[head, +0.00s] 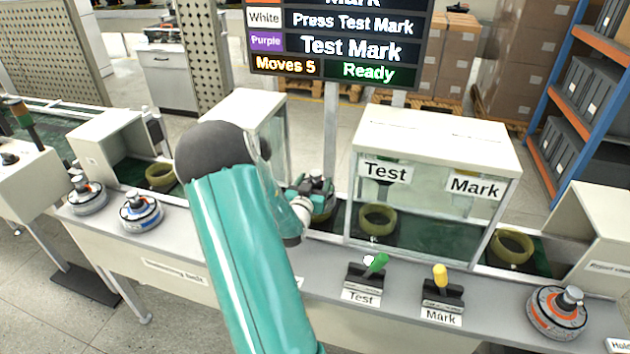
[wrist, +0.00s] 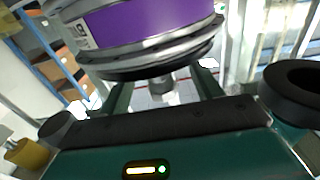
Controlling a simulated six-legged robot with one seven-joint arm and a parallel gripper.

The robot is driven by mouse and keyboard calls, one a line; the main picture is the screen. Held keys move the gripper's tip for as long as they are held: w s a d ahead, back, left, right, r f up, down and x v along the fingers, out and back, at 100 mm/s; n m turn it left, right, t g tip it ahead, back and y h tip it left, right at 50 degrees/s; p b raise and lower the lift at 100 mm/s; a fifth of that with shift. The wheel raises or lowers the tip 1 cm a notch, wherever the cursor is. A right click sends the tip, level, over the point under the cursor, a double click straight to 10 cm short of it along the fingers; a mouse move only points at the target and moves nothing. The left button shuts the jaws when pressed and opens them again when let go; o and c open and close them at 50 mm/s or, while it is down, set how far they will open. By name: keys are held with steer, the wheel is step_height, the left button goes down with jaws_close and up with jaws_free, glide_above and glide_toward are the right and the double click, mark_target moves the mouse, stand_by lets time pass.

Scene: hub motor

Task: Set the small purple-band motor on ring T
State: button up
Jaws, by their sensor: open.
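The purple-band motor (wrist: 150,28) fills the top of the wrist view, close to my gripper. Its short metal shaft (wrist: 163,84) points between the fingers. My gripper (wrist: 165,82) is open, with one finger on each side of that shaft; I cannot tell whether they touch it. In the head view my gripper (head: 316,187) is partly behind my own arm, left of the glass booth, and the purple band cannot be made out there. An olive ring (head: 378,219) sits empty in the booth under the Test sign; no letter T is readable on it.
The glass booth (head: 435,135) has Test and Mark signs. Before it stand a green lever (head: 377,262) labelled Test and a yellow lever (head: 440,275) labelled Mark. An orange-band motor (head: 557,312) and a blue-band motor (head: 140,212) stand on the bench. Another ring (head: 511,247) is empty.

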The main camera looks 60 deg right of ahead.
steer(key=s+a, duration=0.1)
steer(key=a, duration=0.9)
steer(key=shift+s+a, duration=0.3)
steer(key=shift+s, duration=0.05)
steer(key=w+a+r+n+t+y, duration=0.35)
steer(key=w+a+y, duration=0.25)
steer(key=w+a, duration=0.4)
steer(key=w+a+r+n+t+y, duration=0.35)
steer(key=w+a+y, duration=0.35)
steer(key=a, duration=0.5)
steer(key=s+a+r+n+g+y, duration=0.1)
steer(key=s+a+r+n+y, duration=0.2)
steer(key=a, duration=0.5)
steer(key=s+a+r+n+y, duration=0.15)
steer(key=a+r, duration=0.25)
steer(key=a, duration=0.5)
steer(key=s+a+r+n+g, duration=0.3)
steer(key=s+a, duration=0.4)
steer(key=s, duration=0.4)
steer(key=shift+s+n, duration=0.15)
steer(key=shift+n, duration=0.7)
